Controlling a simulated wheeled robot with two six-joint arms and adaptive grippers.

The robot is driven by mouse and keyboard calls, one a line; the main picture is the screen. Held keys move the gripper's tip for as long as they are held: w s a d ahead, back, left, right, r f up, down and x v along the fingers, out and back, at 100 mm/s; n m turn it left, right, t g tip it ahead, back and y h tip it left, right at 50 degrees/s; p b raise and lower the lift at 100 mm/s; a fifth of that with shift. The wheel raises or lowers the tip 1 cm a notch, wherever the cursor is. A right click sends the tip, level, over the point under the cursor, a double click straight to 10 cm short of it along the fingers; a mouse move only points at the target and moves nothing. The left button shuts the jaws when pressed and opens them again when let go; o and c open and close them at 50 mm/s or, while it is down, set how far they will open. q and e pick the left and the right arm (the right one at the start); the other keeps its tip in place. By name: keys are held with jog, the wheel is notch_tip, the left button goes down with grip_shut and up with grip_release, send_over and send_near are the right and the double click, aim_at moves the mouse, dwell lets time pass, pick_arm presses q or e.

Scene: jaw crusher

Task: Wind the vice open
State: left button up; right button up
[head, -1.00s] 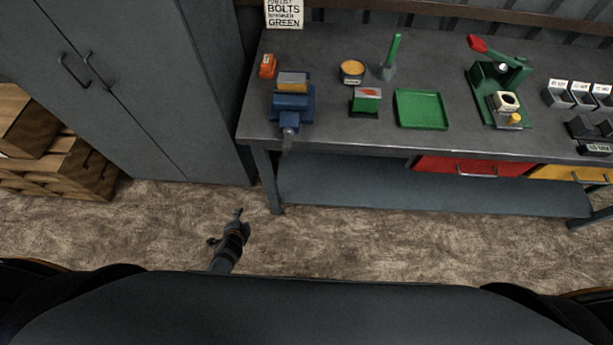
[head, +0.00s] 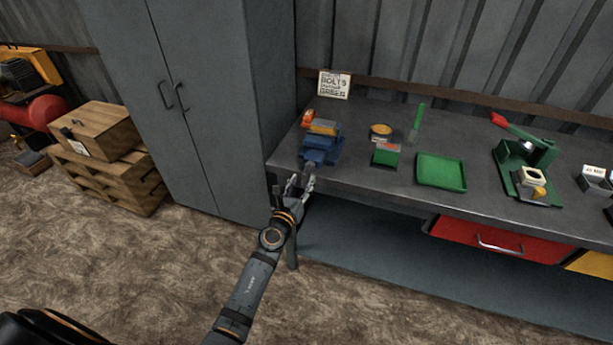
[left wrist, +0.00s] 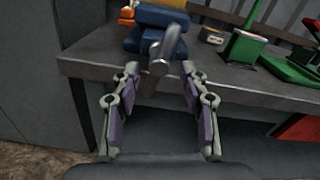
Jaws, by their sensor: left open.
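The blue vice (head: 322,146) stands at the front left corner of the workbench, with a yellow-orange piece (head: 323,127) at its top. It also shows at the top of the left wrist view (left wrist: 157,18). Its grey screw end and handle (left wrist: 165,50) stick out over the bench's front edge. My left gripper (head: 299,182) is just in front of the vice, at the bench edge. In the left wrist view its fingers (left wrist: 160,78) are open, apart on either side of the handle's line. I cannot tell whether they touch it. My right gripper is not in view.
The grey workbench (head: 375,190) carries a green tray (head: 441,171), a red and green box (head: 386,155) and a green press (head: 525,165) to the right. A tall grey cabinet (head: 205,110) stands close on the left. Open floor lies in front.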

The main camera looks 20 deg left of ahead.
aim_at(304, 177)
pick_arm(q)
jog(key=w, duration=0.4)
jog(key=shift+w+f, duration=0.1)
jog(key=shift+w, duration=0.05)
grip_shut()
